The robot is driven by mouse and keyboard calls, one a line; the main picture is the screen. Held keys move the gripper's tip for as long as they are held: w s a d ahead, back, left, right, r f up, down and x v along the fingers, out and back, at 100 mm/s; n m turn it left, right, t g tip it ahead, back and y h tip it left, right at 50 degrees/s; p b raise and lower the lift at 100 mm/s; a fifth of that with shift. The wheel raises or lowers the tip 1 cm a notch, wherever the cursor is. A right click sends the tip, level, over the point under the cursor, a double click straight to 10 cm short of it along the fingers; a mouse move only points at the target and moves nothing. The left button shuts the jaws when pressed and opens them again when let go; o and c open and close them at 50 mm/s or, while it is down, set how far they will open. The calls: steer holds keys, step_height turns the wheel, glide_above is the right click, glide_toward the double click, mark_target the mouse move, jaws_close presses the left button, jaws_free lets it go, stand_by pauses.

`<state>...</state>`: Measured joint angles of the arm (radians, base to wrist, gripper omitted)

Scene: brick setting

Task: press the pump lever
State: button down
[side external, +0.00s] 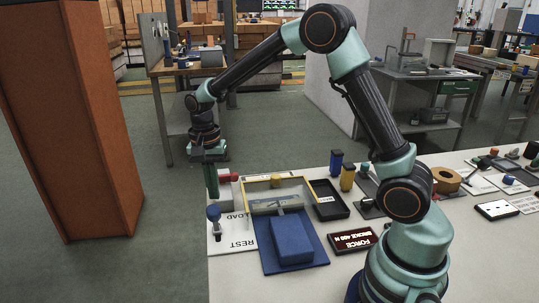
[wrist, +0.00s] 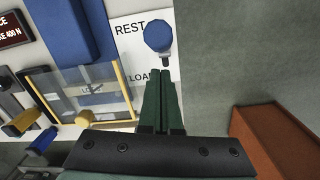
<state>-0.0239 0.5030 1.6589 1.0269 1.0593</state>
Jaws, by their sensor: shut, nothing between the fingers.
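The pump lever ends in a round blue knob (side external: 213,212) and stands at the table's left edge, by a white plate (side external: 235,240) lettered REST and LOAD. In the wrist view the knob (wrist: 158,37) shows just beyond my fingertips, nearer the REST lettering. My gripper (side external: 213,194) points down with its green fingers together and empty. In the side view its tips are just above and behind the knob; I cannot tell whether they touch it. The wrist view shows the shut fingers (wrist: 159,74) over the plate.
A blue press block (side external: 292,241) and a yellow-framed clear guard (side external: 277,182) stand right of the plate. A display (side external: 353,240) reads FORCE and BROKE 400 N. A black tray (side external: 328,200) lies behind. An orange-brown cabinet (side external: 75,120) stands left, with open floor between.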

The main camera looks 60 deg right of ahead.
steer(key=shift+s+a+f, duration=0.1)
steer(key=shift+s+a, duration=0.85)
steer(key=shift+a, duration=0.05)
steer(key=shift+s+a+f, duration=0.35)
steer(key=shift+s+a, duration=0.4)
steer(key=shift+s, duration=0.1)
steer(key=shift+f, duration=0.1)
steer(key=w+d+r, duration=0.2)
steer(key=w+d, duration=0.1)
steer(key=d, duration=0.1)
step_height(320, 180, up, 8)
glide_above(216, 209)
steer(key=s+a, duration=0.1)
steer(key=shift+s+a+f, duration=0.1)
steer(key=shift+a+f, duration=0.05)
steer(key=shift+f, duration=0.05)
steer(key=shift+r, duration=0.1)
